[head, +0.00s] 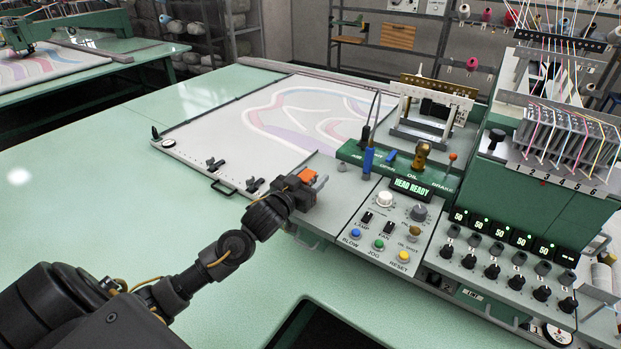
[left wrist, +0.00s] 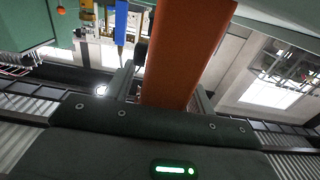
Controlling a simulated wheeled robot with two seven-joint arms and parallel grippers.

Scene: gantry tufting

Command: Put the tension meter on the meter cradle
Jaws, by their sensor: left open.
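My left gripper (head: 314,184) is open, low at the left edge of the grey control panel. An orange block (head: 307,175), possibly the tension meter, shows at its fingers. In the left wrist view the orange block (left wrist: 185,55) stands between the two spread fingers (left wrist: 162,88); I cannot tell whether they touch it. What lies under the block is hidden by the gripper. I cannot clearly make out the meter cradle. A white stand (head: 425,135) with a dark object in it is at the back of the panel. My right gripper is not in view.
The control panel (head: 388,250) with knobs and buttons is right of the gripper. A green bar (head: 395,172) with a blue-handled tool (head: 368,162) and a brass lever (head: 422,157) rises behind it. Thread cones and tensioners are at the right. The green table (head: 110,215) is clear at left.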

